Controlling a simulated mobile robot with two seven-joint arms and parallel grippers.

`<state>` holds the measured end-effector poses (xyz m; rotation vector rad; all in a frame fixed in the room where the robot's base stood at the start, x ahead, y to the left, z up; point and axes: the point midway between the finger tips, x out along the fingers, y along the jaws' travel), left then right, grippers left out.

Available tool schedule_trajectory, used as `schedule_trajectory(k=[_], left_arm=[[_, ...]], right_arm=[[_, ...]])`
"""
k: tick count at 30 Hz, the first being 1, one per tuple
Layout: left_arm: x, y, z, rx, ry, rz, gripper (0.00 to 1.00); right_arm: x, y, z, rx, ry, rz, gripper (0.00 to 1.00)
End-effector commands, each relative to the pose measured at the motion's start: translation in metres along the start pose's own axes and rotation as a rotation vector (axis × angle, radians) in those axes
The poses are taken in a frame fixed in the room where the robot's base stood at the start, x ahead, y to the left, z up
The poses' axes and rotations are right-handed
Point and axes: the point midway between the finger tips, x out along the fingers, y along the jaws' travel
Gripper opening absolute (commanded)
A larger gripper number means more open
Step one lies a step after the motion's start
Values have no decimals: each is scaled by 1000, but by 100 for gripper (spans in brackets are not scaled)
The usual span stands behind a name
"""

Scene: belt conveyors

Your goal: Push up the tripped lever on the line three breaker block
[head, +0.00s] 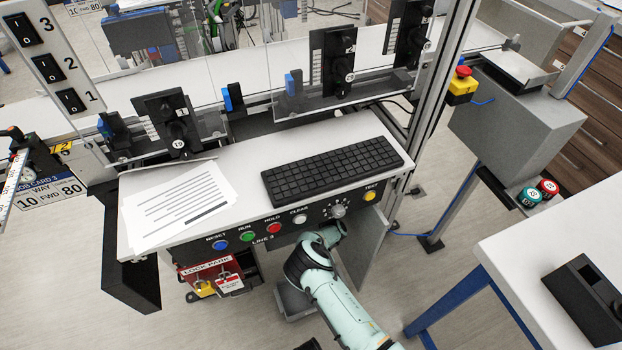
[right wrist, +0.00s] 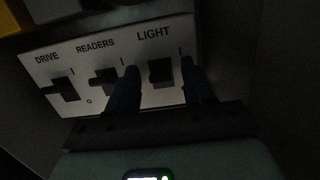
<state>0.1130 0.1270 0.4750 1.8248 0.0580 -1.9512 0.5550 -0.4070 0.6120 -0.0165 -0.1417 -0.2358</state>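The breaker block (right wrist: 116,66) shows in the right wrist view as a pale panel marked DRIVE, READERS and LIGHT. It has a dark DRIVE lever (right wrist: 63,90), READERS lever (right wrist: 103,83) and LIGHT lever (right wrist: 161,72). The dim picture does not show clearly which lever is tripped. My right gripper (right wrist: 162,80) is open, its two dark fingers apart with the LIGHT lever showing between them. The left finger partly covers the space beside the READERS lever. I cannot tell whether it touches anything. In the head view this gripper is hidden under the console. My left gripper is not in view.
The line three console (head: 262,240) has buttons on its front and a keyboard (head: 332,169) on top. An open cabinet door (head: 365,250) stands just right of my right forearm. A white table (head: 545,262) is at the right. The cabinet inside is dark and tight.

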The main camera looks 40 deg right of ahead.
Motion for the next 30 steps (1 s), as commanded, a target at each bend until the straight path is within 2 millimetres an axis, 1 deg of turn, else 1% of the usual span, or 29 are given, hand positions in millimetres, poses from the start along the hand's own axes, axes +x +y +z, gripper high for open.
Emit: schedule_trajectory(k=[7, 11, 14, 18, 24, 27, 30], left_arm=[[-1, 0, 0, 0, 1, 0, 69], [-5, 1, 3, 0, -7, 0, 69], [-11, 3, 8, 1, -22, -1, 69], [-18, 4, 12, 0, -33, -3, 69], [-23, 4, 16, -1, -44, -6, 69], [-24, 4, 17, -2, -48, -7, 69], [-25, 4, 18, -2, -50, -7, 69]], right_arm=[[-1, 0, 1, 0, -1, 0, 51], [-12, 0, 1, -1, 1, -1, 51], [-30, 0, 2, -2, 3, 0, 51], [-63, 0, 1, -2, 5, -1, 51], [-105, 0, 1, -1, 4, 0, 51], [-119, 0, 1, -1, 1, 0, 51], [-129, 0, 0, -1, 1, 1, 51]])
